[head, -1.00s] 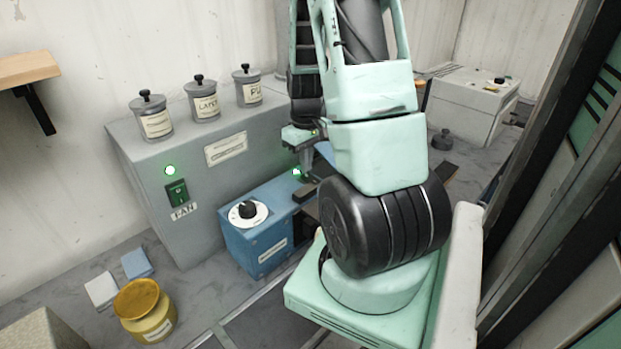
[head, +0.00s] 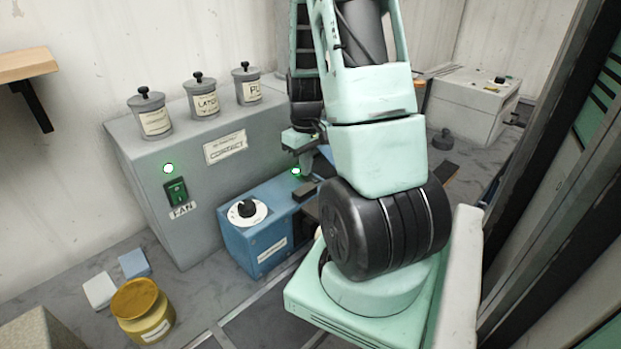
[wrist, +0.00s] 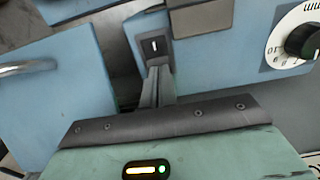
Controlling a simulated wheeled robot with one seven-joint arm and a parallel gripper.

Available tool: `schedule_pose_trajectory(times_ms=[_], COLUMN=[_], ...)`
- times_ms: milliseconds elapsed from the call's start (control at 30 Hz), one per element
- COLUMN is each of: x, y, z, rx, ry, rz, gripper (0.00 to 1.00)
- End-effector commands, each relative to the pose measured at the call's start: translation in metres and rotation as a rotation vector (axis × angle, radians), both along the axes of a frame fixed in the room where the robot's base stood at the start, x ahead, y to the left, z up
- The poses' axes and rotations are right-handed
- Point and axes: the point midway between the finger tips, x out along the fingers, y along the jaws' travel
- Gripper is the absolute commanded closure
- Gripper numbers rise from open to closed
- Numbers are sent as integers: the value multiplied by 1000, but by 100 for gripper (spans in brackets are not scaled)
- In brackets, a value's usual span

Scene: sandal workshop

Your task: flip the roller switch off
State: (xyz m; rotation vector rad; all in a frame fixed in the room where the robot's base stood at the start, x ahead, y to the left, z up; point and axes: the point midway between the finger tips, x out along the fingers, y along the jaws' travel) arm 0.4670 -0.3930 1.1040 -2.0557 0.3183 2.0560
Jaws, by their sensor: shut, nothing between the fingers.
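The roller switch (wrist: 154,47) is a small dark rocker with a white mark, set in the blue roller machine (wrist: 205,55). My gripper (wrist: 158,70) is shut and empty, its fingertips at the lower edge of the switch in the wrist view. I cannot tell whether they touch it. In the head view my gripper (head: 306,172) is over the blue machine (head: 262,238), near a lit green lamp (head: 296,171). The switch itself cannot be made out in the head view.
The machine's dial (wrist: 300,40) is right of the switch. A yellow jar (head: 143,312) stands at lower left.

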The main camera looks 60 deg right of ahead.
Motion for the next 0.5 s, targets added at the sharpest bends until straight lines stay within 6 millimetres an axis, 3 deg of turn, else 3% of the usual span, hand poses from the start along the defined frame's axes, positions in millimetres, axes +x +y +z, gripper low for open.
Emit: schedule_pose_trajectory(times_ms=[500], x=[0], y=[0], z=[-1], rx=[0], ry=[0], rz=[0], gripper=[100])
